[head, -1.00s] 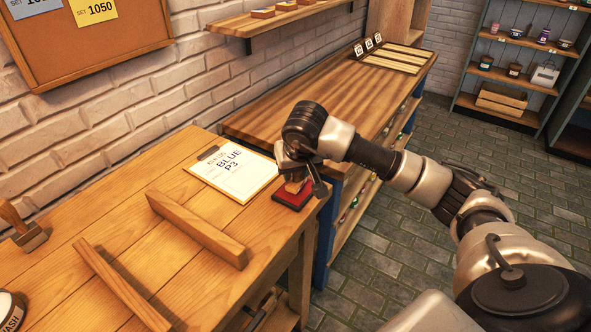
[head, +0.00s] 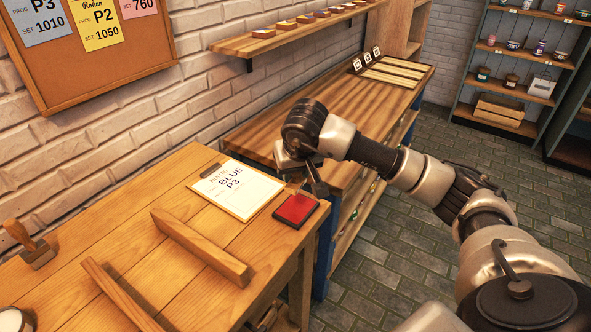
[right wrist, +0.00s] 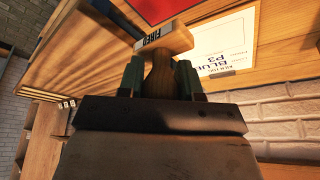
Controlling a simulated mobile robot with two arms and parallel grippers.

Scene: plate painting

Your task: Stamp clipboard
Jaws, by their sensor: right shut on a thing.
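The clipboard (head: 237,190) lies flat on the wooden table, with a white sheet marked "BLUE P3"; part of it shows in the right wrist view (right wrist: 232,52). A red ink pad (head: 296,209) with a dark rim lies to its right, near the table's corner. My right gripper (head: 302,172) is above the table by the pad and the clipboard's right end. In the right wrist view it is shut on the handle of a wooden stamp (right wrist: 163,48) labelled "FIRED". The stamp is largely hidden in the head view. My left gripper is not in view.
Two wooden bars (head: 199,246) lie on the table in front of the clipboard. A wooden-handled tool (head: 32,246) stands at the far left. A second wooden bench (head: 325,105) is behind, below a wall shelf (head: 290,32). A corkboard (head: 100,55) hangs on the brick wall.

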